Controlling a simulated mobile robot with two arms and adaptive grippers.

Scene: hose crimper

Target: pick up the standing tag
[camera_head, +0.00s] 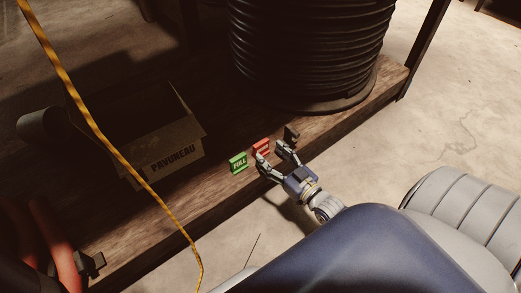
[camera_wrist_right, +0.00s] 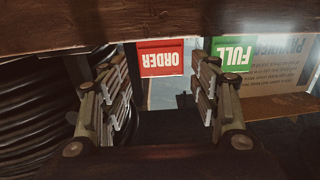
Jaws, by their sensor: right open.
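A red tag (camera_head: 261,147) stands near the front edge of the wooden shelf. In the right wrist view the red tag (camera_wrist_right: 160,58) reads "ORDER" upside down. A green tag (camera_head: 238,163) marked "FULL" stands to its left; it also shows in the right wrist view (camera_wrist_right: 233,53). My right gripper (camera_head: 270,153) is open and empty, its fingertips close in front of the red tag. In the right wrist view the red tag appears between the spread fingers (camera_wrist_right: 160,92), beyond them. I cannot tell whether a finger touches it. My left gripper is not in view.
A small dark object (camera_head: 291,133) stands just right of the red tag. A large black hose coil (camera_head: 310,50) stands behind on the shelf (camera_head: 215,190). An open cardboard box (camera_head: 165,153) is at left. A yellow cord (camera_head: 110,145) crosses the left side.

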